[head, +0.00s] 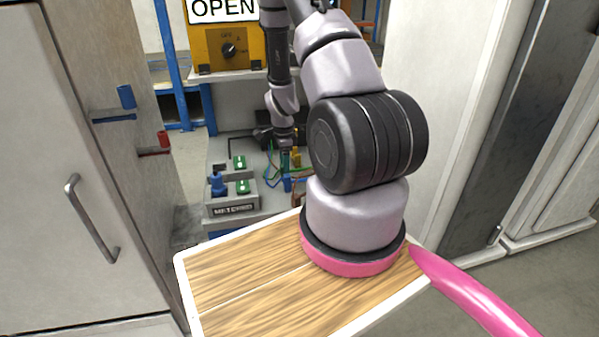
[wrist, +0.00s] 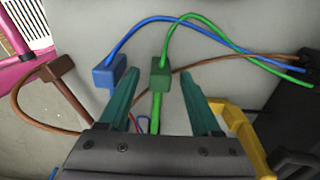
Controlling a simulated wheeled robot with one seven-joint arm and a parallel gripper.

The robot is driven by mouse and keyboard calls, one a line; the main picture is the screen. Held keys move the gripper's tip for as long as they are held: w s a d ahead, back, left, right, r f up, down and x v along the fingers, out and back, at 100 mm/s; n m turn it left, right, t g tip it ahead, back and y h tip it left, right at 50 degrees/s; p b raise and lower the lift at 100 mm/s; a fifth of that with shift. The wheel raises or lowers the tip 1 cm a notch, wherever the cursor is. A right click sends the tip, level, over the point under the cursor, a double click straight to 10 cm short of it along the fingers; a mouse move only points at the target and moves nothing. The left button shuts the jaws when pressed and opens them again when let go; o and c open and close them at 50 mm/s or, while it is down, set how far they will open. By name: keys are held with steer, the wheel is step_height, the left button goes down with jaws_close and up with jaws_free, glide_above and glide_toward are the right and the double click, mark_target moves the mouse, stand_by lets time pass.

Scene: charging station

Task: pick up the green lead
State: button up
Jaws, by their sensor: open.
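The green lead shows in the wrist view as a green plug block (wrist: 160,77) with a green cable curving up and away to the right. My gripper (wrist: 159,82) is open, with its two teal fingers on either side of the green plug and a gap visible at each side. A green stem runs down from the plug toward the palm, where its lower end is hidden. In the head view, my gripper (head: 286,168) is low over the grey bench, and the leads there are too small to tell apart well.
A blue lead's plug (wrist: 109,71) sits close beside the left finger. A brown plug (wrist: 57,69) lies farther left, and a yellow part (wrist: 245,135) stands right of the gripper. The METERING block (head: 232,206) is left of my gripper, below the yellow OPEN panel (head: 228,48).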

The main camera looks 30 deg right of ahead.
jaws_close()
